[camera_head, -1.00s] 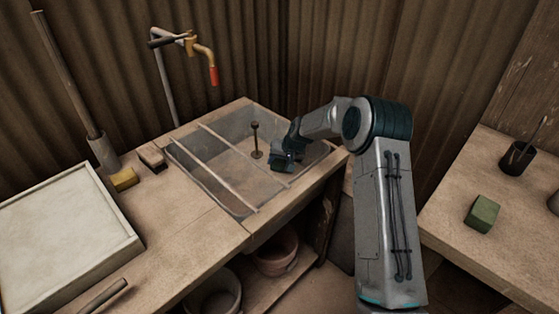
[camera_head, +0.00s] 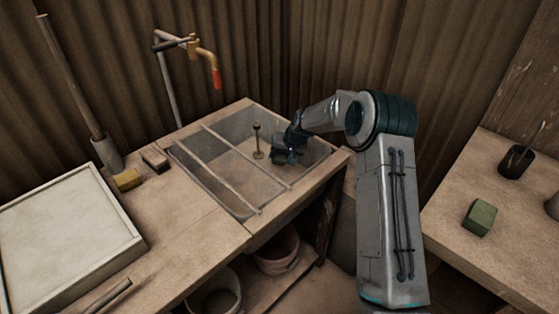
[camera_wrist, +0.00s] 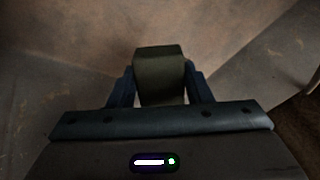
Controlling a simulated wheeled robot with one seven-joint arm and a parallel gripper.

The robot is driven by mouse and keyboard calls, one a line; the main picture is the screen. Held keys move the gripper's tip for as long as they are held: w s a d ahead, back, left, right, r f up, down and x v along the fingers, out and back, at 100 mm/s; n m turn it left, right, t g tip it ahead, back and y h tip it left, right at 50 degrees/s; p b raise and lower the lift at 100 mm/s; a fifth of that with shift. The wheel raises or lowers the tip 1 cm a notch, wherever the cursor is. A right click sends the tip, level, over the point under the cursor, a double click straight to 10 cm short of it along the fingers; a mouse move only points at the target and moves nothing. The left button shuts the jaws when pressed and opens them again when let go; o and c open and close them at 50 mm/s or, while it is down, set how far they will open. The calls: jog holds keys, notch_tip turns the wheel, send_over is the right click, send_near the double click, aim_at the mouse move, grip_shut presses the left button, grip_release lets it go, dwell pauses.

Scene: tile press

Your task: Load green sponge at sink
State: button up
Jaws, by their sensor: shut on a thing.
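My gripper (camera_head: 287,155) is over the right part of the sink basin (camera_head: 240,196), beside the upright standpipe (camera_head: 258,141). In the wrist view, its two blue fingers are shut on a dark olive-green block, the green sponge (camera_wrist: 160,74). In the head view I cannot make out the held sponge, as the gripper hides it. The wrist view shows the basin's grey-brown inner surface beyond the sponge. The gap between sponge and basin is hard to judge.
Two thin rails (camera_head: 228,150) cross the basin. A brass tap (camera_head: 208,58) stands behind it. A yellow sponge (camera_head: 127,179), a brush (camera_head: 155,160) and a pale board (camera_head: 68,222) lie left. Another green block (camera_head: 480,217) and a dark cup (camera_head: 515,161) are on the right table.

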aim_at(281, 154)
notch_tip(281, 154, up, 14)
jog(key=p, duration=0.6)
jog(key=shift+f, duration=0.25)
dwell(0.4)
dwell(2.0)
notch_tip(281, 154, up, 4)
jog(key=shift+f+p, duration=0.1)
jog(key=shift+p, duration=1.15)
jog(key=shift+d, duration=0.1)
